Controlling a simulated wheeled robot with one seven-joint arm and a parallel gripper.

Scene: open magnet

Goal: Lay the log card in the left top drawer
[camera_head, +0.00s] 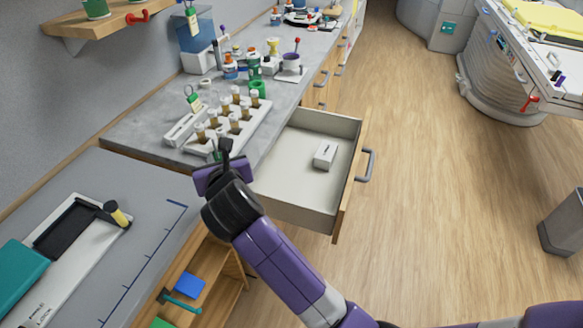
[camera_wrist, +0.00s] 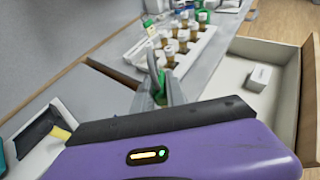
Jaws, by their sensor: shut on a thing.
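My gripper (camera_head: 225,150) is over the counter's front edge, just left of the open top drawer (camera_head: 285,209). It is shut on a small green thing, mostly hidden by the fingers, which appears to be the log card; green parts of it show around the fingers in the wrist view (camera_wrist: 160,97). The drawer is pulled well out, with a pale inside and a grey handle. It also shows at the right of the wrist view (camera_wrist: 283,50). A small white box (camera_head: 325,154) lies on its floor.
A white rack (camera_head: 246,127) of capped amber vials stands on the counter close beyond my gripper. A lower grey worktop (camera_head: 150,200) at left holds a white tray-like device (camera_head: 75,262) and a teal item. Much of the drawer floor is clear.

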